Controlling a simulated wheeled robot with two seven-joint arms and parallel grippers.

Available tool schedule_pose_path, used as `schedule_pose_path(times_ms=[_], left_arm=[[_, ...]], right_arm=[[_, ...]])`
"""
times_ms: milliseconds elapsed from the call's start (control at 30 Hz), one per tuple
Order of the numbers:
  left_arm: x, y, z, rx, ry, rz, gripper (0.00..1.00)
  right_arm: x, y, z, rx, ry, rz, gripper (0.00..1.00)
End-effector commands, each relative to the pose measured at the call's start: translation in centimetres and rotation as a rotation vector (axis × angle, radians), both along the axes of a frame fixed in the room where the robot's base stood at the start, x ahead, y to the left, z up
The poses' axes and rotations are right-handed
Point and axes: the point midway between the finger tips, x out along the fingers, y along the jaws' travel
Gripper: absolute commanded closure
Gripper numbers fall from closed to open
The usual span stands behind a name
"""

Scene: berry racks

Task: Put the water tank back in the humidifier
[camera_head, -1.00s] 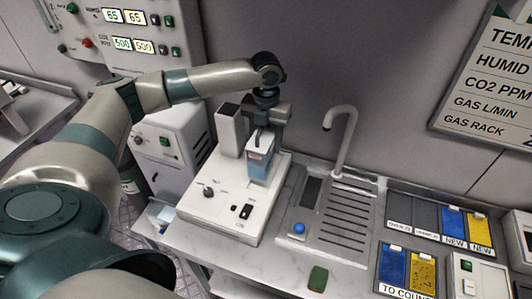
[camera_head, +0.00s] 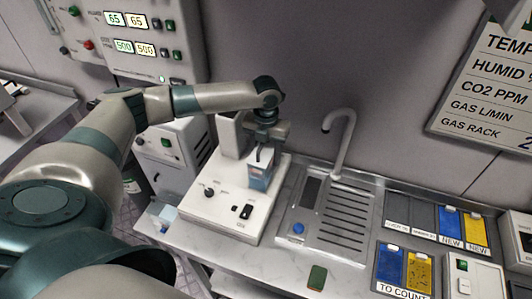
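The humidifier (camera_head: 222,211) is a white, flat-topped unit with a knob, a black switch and an upright white column (camera_head: 231,135) at its back. The water tank (camera_head: 260,173) is a small white box with a blue-tinted lower part. It is upright at the right rear of the humidifier's top. I cannot tell whether it is fully seated. My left gripper (camera_head: 262,154) points down from above, with its dark fingers at the tank's top. It appears shut on the tank's top, which the fingers partly hide. My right gripper is not in view.
A sink with a curved tap (camera_head: 344,145) and drain grille (camera_head: 343,222) stands right of the humidifier. Blue and yellow bins (camera_head: 404,270) lie further right. A green pad (camera_head: 317,278) lies on the counter's front. A white cabinet (camera_head: 177,150) stands behind left.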

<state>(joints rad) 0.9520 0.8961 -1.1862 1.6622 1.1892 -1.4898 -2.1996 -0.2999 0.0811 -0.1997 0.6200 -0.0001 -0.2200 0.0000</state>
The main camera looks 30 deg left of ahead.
Motion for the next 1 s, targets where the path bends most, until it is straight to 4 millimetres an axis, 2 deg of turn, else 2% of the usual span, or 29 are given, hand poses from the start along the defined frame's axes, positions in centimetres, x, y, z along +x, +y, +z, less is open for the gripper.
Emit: schedule_pose_path(times_ms=[367,400,467,800,1000], left_arm=[[0.1,0.0,-0.2,-0.001,-0.001,0.0,1.0],[0.0,0.0,-0.3,0.0,0.0,0.0,0.49],[0.0,0.0,-0.3,0.0,0.0,0.0,0.35],[0.0,0.0,-0.2,0.0,0.0,0.0,0.35],[0.1,0.1,0.7,0.001,-0.001,0.001,0.35]], right_arm=[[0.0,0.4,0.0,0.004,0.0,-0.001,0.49],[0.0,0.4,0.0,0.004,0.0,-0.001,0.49],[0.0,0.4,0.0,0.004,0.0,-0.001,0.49],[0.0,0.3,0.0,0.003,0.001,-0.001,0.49],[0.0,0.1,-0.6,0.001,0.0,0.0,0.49]])
